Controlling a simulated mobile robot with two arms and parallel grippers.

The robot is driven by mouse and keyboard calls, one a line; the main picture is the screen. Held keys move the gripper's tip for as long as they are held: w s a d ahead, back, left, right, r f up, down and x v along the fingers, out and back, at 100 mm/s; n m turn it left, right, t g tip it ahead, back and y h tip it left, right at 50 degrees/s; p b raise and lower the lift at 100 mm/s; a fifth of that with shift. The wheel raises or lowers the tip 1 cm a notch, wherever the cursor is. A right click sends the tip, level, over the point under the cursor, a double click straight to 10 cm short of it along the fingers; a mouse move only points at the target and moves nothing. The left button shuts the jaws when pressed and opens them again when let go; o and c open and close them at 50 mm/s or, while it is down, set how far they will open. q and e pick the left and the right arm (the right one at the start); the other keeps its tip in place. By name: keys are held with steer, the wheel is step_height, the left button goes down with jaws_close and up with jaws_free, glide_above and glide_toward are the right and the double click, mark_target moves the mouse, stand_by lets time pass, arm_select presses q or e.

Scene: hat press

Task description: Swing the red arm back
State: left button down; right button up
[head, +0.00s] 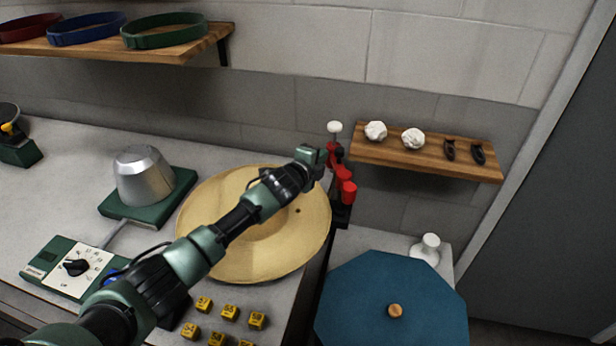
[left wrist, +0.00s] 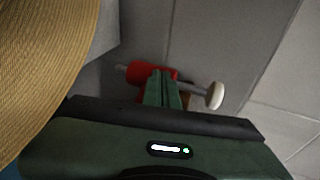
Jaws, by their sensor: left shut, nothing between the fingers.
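The red arm (head: 345,178) stands at the back edge of the counter, on a dark base, with a white knob (head: 334,127) at its top. My left gripper (head: 320,156) reaches over the straw hat to the near left side of the red arm, its fingers shut and empty. In the left wrist view, the shut fingers (left wrist: 162,88) lie in front of the red arm (left wrist: 137,72) and hide part of it; the white knob (left wrist: 214,96) shows to their right. I cannot tell whether the fingers touch it. My right gripper is out of view.
The straw hat (head: 220,255) lies under my left arm. A blue octagonal top (head: 370,305) is at right; a wooden shelf (head: 425,160) is behind.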

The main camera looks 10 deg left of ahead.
arm_select(q)
steer(key=v, duration=0.7)
steer(key=shift+s+b, duration=0.3)
steer(key=shift+s, duration=0.1)
